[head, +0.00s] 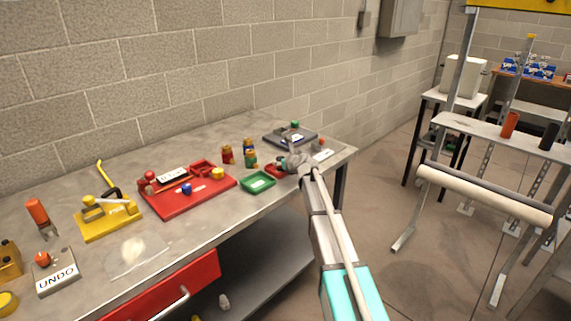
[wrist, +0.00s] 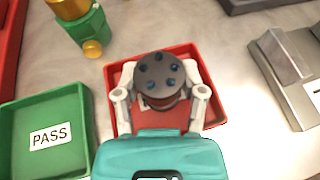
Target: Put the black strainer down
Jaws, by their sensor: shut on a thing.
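The black strainer (wrist: 160,72) shows in the wrist view as a round dark grey disc with several dark blue spots on its face. My gripper (wrist: 160,95) is shut on it, with one pale finger on each side. It is over the small red tray (wrist: 188,52), and whether it touches the tray floor I cannot tell. In the head view my gripper (head: 292,162) is at the right part of the bench, over the red tray (head: 272,171), and largely hides the strainer there.
A green tray marked PASS (wrist: 48,140) lies left of the red tray. Small green and gold containers (wrist: 85,25) stand behind it. A grey block device (wrist: 288,75) is at right. The bench (head: 190,235) also holds a red board (head: 185,205) and a yellow stand (head: 110,222).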

